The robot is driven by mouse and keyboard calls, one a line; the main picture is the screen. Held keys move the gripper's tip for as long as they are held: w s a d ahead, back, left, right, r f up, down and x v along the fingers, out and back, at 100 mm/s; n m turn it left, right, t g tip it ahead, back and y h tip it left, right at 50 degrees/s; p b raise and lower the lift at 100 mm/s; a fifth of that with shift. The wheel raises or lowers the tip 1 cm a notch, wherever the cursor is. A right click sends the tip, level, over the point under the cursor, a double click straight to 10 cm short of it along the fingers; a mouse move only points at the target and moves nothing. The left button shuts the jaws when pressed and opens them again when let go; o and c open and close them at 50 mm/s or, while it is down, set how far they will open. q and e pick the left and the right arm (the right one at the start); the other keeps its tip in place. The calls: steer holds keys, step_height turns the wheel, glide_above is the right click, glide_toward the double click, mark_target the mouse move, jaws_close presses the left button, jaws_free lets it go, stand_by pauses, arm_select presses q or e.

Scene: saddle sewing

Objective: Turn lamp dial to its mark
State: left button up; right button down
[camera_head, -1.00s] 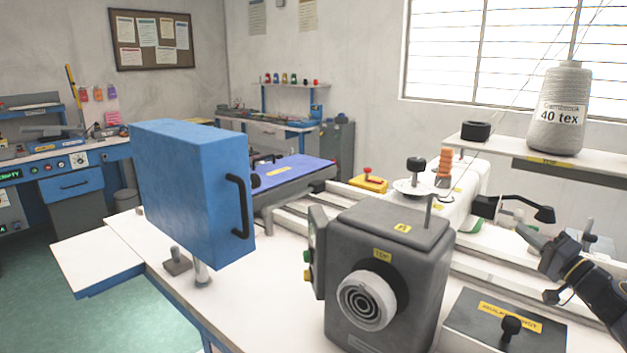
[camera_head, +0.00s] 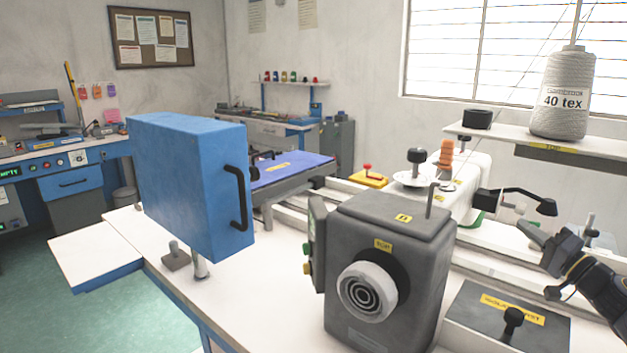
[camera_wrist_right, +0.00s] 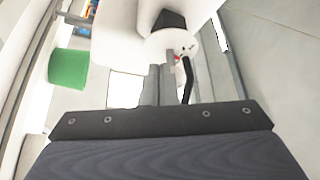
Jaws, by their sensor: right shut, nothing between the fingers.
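The black lamp (camera_head: 546,207) stands out on a thin curved arm from a dark block at the white sewing machine (camera_head: 478,176). My right gripper (camera_head: 524,228) is just below the lamp in the head view, its fingers shut and empty. In the right wrist view, the shut fingertips (camera_wrist_right: 170,66) point at a small round white face (camera_wrist_right: 188,46) with a red mark and dark specks. The fingers partly cover it, and I cannot tell whether they touch it. It may be the lamp dial. A black curved arm (camera_wrist_right: 188,82) runs beside the fingers.
A grey motor box (camera_head: 400,240) with a round white ringed front stands in front. A dark box with a black knob (camera_head: 513,322) is below my right arm. A thread cone (camera_head: 562,95) stands on the shelf at right. A blue box (camera_head: 185,185) stands at left.

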steer(key=s+d, duration=0.4)
steer(key=shift+d+b, duration=0.25)
steer(key=shift+b, duration=0.05)
